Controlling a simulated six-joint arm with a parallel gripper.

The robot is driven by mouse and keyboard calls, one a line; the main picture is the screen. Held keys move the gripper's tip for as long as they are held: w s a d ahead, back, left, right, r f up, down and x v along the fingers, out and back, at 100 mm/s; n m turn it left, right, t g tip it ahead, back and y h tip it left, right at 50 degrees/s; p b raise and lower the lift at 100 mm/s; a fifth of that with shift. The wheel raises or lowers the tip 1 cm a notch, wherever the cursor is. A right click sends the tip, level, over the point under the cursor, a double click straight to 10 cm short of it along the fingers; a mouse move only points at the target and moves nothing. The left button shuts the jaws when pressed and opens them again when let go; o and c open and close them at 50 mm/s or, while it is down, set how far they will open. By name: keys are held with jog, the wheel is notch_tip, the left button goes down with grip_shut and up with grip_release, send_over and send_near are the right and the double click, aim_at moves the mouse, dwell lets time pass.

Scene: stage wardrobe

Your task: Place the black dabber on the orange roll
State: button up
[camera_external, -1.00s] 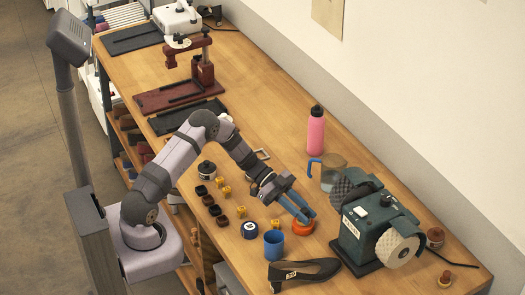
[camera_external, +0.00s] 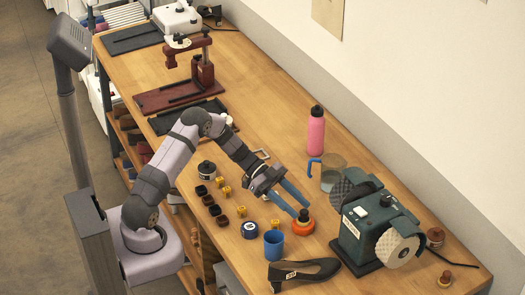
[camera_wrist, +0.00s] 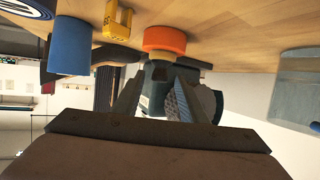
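The orange roll (camera_external: 301,228) lies flat on the bench, left of the green grinding machine. The black dabber (camera_external: 304,215) is on top of the roll and looks upright; its lower part is hard to make out. In the wrist view, which is upside down, the orange roll (camera_wrist: 165,39) shows with a tan part and dark shape against it. My gripper (camera_external: 298,209) is open, its blue fingers apart just behind and beside the dabber. In the wrist view the fingers (camera_wrist: 157,100) are also spread, with nothing held between them.
A blue cup (camera_external: 274,245), a round blue tin (camera_external: 250,230) and a black shoe (camera_external: 305,271) stand nearby. The grinding machine (camera_external: 375,232) is close on the right. Several small dark and yellow pieces lie to the left. A clear jug (camera_external: 333,174) and pink bottle (camera_external: 316,132) are behind.

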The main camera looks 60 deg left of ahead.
jog(key=b+v, duration=0.2)
jog(key=v, duration=0.6)
jog(key=w+a+r+n+t+y, duration=0.2)
jog(key=w+r+n+t+y, duration=0.4)
jog(key=w+y, duration=0.35)
jog(key=s+d+f+n+g+y, duration=0.1)
jog(key=s+f+n+g, duration=0.1)
jog(key=s, duration=0.5)
jog(key=s+d+f+n+g+y, duration=0.1)
jog(key=s+f+n+g+y, duration=0.1)
jog(key=s, duration=0.6)
jog(key=s+d+f+n+g+y, duration=0.1)
jog(key=s+f+n+g, duration=0.1)
jog(key=s, duration=0.6)
jog(key=shift+d+f+n+g+y, duration=0.25)
jog(key=shift+f+n+g+y, duration=0.15)
jog(key=shift+f+g, duration=0.45)
jog(key=s+d+f+g+h, duration=0.1)
jog(key=s+d+g, duration=0.2)
jog(key=s, duration=0.8)
jog(key=d, duration=0.2)
jog(key=shift+s+d+n+g+h, duration=0.2)
jog(key=shift+d+n+g+h, duration=0.1)
jog(key=shift+g+h, duration=0.05)
